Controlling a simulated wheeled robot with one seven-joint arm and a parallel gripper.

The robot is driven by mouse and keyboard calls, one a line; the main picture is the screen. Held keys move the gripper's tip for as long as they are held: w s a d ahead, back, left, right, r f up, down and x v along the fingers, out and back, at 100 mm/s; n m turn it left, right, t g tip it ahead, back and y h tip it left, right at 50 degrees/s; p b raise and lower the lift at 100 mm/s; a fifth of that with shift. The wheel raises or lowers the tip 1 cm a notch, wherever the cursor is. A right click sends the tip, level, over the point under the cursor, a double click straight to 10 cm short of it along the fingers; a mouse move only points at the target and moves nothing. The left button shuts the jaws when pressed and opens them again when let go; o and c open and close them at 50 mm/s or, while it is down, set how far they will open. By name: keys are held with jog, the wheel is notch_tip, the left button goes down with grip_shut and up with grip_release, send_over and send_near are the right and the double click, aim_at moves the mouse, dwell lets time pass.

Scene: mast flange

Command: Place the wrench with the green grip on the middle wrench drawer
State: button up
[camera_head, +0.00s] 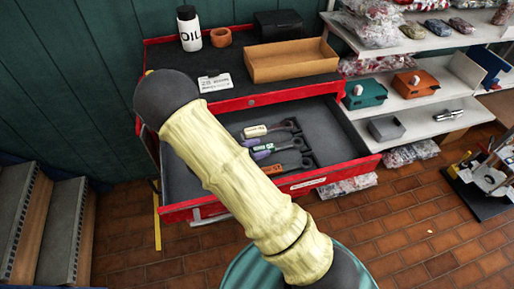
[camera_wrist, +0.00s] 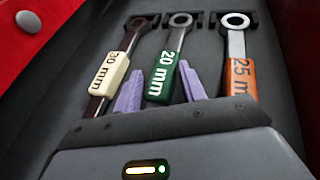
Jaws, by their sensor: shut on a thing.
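The wrench with the green grip (camera_wrist: 160,80), marked 20 mm, lies between my gripper's (camera_wrist: 160,68) two purple fingers in the wrist view. The gripper is shut on its grip. The wrench's ring end points to a black holder at the top of the view. It lies in line between a cream-grip 30 mm wrench (camera_wrist: 109,74) on the left and an orange-grip 25 mm wrench (camera_wrist: 242,76) on the right. In the head view, these wrenches are inside the open red drawer (camera_head: 335,137); my arm hides most of my gripper. Contact with the drawer floor is unclear.
The red cabinet's top carries an oil bottle (camera_head: 189,28), a small terracotta pot (camera_head: 221,37), an open cardboard box (camera_head: 290,62) and a black box (camera_head: 279,25). Shelves with bins (camera_head: 415,82) stand at the right. Wooden steps (camera_head: 45,230) stand at the left.

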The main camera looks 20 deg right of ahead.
jog(key=shift+s, duration=0.1)
jog(key=o, duration=1.1)
jog(key=shift+a, duration=0.1)
jog(key=shift+o, duration=0.2)
jog(key=shift+r, duration=0.1)
jog(key=v, duration=1.2)
jog(key=shift+b, duration=0.3)
